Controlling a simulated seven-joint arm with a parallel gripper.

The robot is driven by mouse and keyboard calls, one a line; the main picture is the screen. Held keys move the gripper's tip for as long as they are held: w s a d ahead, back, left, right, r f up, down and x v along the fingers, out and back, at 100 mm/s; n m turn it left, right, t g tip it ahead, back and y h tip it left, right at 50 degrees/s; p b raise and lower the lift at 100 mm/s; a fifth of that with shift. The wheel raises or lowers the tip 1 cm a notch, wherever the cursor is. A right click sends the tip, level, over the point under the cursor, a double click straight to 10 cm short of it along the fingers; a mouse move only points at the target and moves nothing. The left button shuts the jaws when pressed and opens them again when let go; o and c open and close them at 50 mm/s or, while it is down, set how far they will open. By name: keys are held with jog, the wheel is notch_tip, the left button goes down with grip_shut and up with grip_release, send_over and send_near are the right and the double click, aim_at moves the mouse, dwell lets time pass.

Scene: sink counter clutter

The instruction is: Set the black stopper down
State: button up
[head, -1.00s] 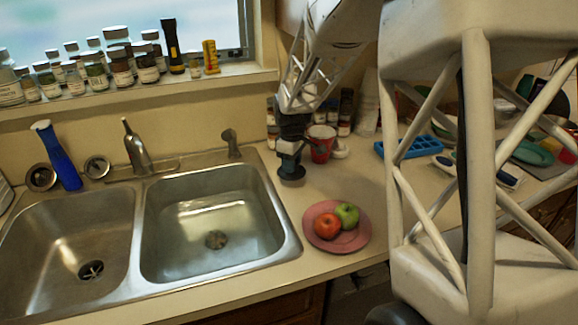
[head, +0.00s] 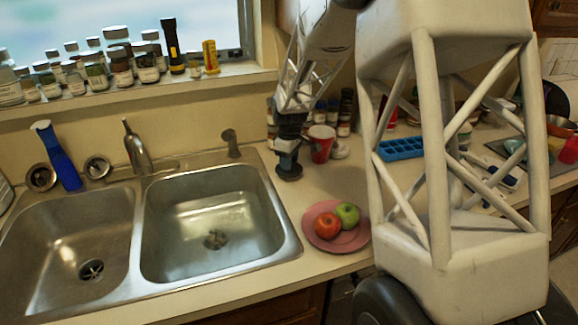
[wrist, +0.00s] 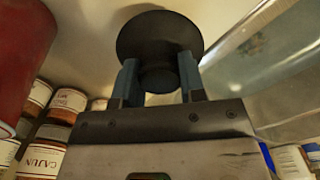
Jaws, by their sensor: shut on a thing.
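The black stopper (head: 289,174) is at the lower end of my gripper (head: 288,158), over the counter just right of the right sink basin. In the wrist view the stopper (wrist: 160,36) shows as a dark round disc with a narrower neck. The two blue-grey fingers of my gripper (wrist: 160,80) are shut on that neck from both sides. The stopper is low, at or close to the counter; I cannot tell whether it touches.
A red cup (head: 321,146) stands close right of my gripper, with jars behind. A pink plate (head: 330,237) with a red apple (head: 327,225) and a green apple (head: 347,215) lies in front. The steel sink (head: 213,225) is left. A blue tray (head: 401,149) is right.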

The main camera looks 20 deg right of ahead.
jog(key=shift+f, duration=1.05)
jog(key=shift+f, duration=0.1)
jog(key=o, duration=0.9)
jog(key=shift+r, duration=6.15)
